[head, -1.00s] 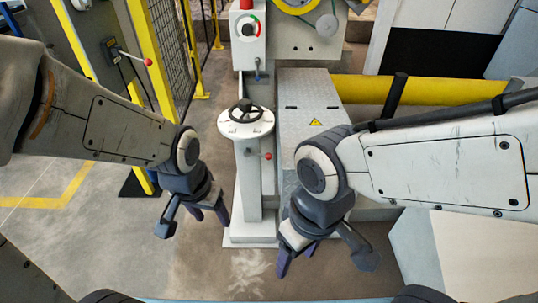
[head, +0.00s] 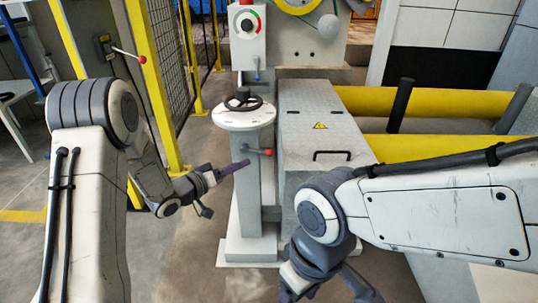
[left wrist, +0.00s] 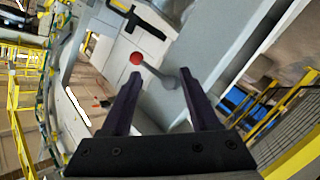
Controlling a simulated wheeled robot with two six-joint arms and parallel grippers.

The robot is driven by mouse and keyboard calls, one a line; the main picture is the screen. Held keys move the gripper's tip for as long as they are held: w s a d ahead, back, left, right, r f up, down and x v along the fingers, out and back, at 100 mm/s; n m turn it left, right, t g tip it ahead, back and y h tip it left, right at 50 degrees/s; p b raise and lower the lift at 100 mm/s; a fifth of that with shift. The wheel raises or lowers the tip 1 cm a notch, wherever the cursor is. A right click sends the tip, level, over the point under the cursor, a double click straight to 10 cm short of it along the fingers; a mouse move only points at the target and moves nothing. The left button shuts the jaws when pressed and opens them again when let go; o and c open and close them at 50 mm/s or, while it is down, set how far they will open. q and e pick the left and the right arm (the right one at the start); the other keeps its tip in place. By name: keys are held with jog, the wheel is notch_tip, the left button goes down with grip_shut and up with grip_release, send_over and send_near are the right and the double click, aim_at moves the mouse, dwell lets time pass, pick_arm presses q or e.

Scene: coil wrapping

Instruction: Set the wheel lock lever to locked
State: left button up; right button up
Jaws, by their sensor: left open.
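The wheel lock lever (head: 262,152) is a short rod with a red ball, on the white pedestal below the black handwheel (head: 243,100). In the head view its ball points right. My left gripper (head: 240,166) is just left of the pedestal, with its fingers pointing at the lever. In the left wrist view the open fingers (left wrist: 162,85) have the lever's grey rod (left wrist: 162,74) ahead of their tips, and the red ball lies nearer the left finger. I see no contact. My right gripper (head: 318,290) is low at the bottom edge, partly cut off.
A grey cabinet (head: 318,115) with a black handle stands right of the pedestal (head: 243,200). A control box (head: 247,35) with a dial is behind it. Another red-knobbed lever (head: 125,54) is on the yellow-framed fence at left. Yellow rails (head: 430,102) run at right.

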aim_at(267, 155)
pick_arm(q)
jog(key=w+d+h+b, duration=0.1)
jog(key=d, duration=0.2)
jog(key=w+d+h+b, duration=0.1)
jog(key=w+d, duration=0.1)
jog(key=d, duration=0.1)
jog(key=w+d+h+b, duration=0.1)
jog(key=d+b, duration=0.1)
jog(key=d, duration=0.1)
jog(key=shift+w+r+g, duration=0.25)
jog(key=shift+w+g, duration=0.05)
jog(key=shift+w, duration=0.1)
jog(key=shift+w+d+r, duration=0.1)
jog(key=shift+w+d, duration=0.2)
grip_shut()
jog(key=shift+w+a+r, duration=0.1)
jog(key=shift+r, duration=0.1)
dwell(0.7)
